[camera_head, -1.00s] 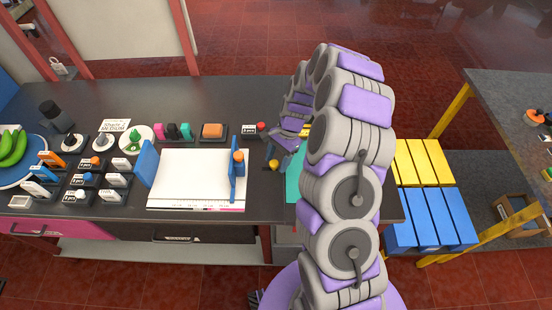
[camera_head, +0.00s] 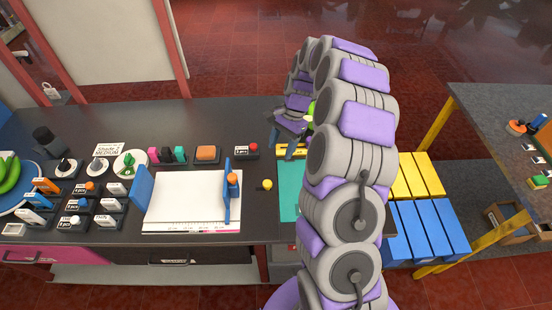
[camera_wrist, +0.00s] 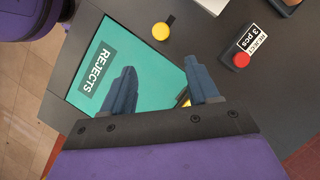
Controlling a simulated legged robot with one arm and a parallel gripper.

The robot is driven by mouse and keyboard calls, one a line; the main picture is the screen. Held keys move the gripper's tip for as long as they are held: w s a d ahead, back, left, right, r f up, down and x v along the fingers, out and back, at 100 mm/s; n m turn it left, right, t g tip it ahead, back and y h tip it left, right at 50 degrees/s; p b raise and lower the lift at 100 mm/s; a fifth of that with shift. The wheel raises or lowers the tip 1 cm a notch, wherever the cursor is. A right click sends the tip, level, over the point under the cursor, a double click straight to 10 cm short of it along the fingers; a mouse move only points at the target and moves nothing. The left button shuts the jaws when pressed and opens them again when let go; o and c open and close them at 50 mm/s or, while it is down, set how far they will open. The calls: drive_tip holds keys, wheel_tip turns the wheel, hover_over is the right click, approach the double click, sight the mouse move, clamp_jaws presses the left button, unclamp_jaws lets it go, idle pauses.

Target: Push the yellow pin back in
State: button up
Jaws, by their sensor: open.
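The yellow pin (camera_head: 267,184) shows as a small round yellow head on the dark table, between the white board and the teal REJECTS mat. A small black piece lies beside it. In the wrist view the yellow pin (camera_wrist: 161,32) is beyond the fingertips, near the top, with the black piece at its upper right. I cannot tell how far it stands out. My gripper (camera_wrist: 161,76) is open, its two blue-grey fingers apart over the teal mat, not touching the pin. In the head view my gripper (camera_head: 288,143) is behind the pin, partly hidden by my arm.
The white board (camera_head: 190,200) with blue uprights stands left of the pin. A red button (camera_wrist: 241,60) on a dark block labelled "REJECT 3 pcs" lies to the right in the wrist view. The teal mat (camera_wrist: 92,55) has a yellow strip (camera_head: 291,151). Bare table surrounds the pin.

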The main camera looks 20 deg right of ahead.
drive_tip(key=v, duration=0.3)
drive_tip(key=shift+w+d+r, duration=0.1)
drive_tip(key=shift+d+r, duration=0.05)
drive_tip(key=shift+r, duration=0.05)
idle(0.3)
drive_tip(key=s+a+r+n+h, duration=0.1)
drive_tip(key=s+a+r+n, duration=0.35)
drive_tip(key=s, duration=0.25)
drive_tip(key=s+a+r+n, duration=0.3)
drive_tip(key=s+a+r, duration=0.3)
drive_tip(key=s, duration=0.2)
drive_tip(key=s+n+h, duration=0.3)
drive_tip(key=s+n, duration=0.2)
drive_tip(key=s, duration=1.7)
drive_tip(key=shift+d+r, duration=0.25)
